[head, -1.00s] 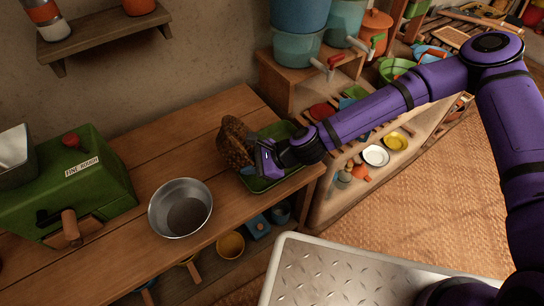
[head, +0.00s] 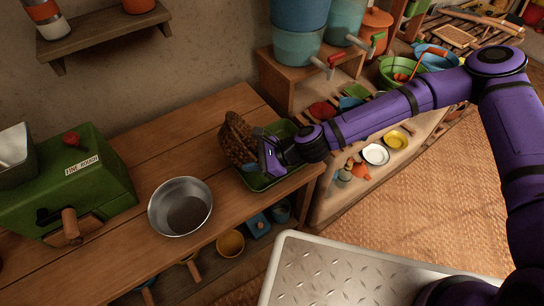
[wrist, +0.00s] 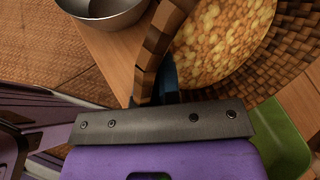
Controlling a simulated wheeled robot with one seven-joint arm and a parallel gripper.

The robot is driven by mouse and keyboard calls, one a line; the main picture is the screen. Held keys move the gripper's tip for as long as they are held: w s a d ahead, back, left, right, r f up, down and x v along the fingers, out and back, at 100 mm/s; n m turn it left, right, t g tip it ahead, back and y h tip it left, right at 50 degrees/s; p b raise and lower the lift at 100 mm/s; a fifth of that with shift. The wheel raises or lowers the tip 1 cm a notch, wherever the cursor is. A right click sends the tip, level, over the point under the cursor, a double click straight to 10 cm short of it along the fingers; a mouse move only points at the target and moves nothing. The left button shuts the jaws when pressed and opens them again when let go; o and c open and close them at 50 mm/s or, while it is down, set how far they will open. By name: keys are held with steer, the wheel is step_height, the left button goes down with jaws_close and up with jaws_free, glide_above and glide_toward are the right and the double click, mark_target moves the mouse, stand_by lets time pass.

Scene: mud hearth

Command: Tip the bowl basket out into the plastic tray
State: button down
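My gripper (head: 260,160) is at the basket's right side, over the tray. The basket's woven wall (wrist: 290,60) surrounds a mottled yellow-orange surface (wrist: 222,38) inside. The tray's green edge (wrist: 285,140) shows at lower right. Most of the tray's inside is hidden in the head view.
A metal bowl (head: 180,207) stands left of the tray on the bench (head: 130,150). A green mill (head: 75,185) is farther left. Blue buckets (head: 300,45) stand on a raised shelf behind right. Bench between bowl and tray is clear.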

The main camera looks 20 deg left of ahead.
steer(key=shift+w+d+r+m+g+y+p, duration=0.3)
steer(key=shift+w+d+r+g+y+p, duration=0.25)
steer(key=shift+y+p, duration=0.4)
stand_by(1.9)
steer(key=shift+w+d+r+g+y+p, duration=0.2)
steer(key=shift+w+d+r+y+p, duration=0.15)
steer(key=shift+d+y, duration=0.1)
steer(key=shift+w+d+r+g+y+p, duration=0.15)
steer(key=shift+w+d+r+y+p, duration=0.05)
steer(key=shift+w+d+y+p, duration=0.2)
stand_by(0.9)
steer(key=shift+w+d+r+m+y, duration=0.2)
steer(key=shift+d+r+m+y, duration=0.05)
steer(key=shift+d+m+y, duration=0.2)
stand_by(0.9)
steer(key=s+a+h, duration=0.1)
steer(key=s+a+f+n+h, duration=0.1)
steer(key=h, duration=0.1)
steer(key=shift+s+a+f+t, duration=0.15)
steer(key=shift+a+t, duration=0.25)
steer(key=shift+f, duration=0.25)
steer(key=shift+a+h, duration=0.15)
steer(key=shift+h, duration=0.1)
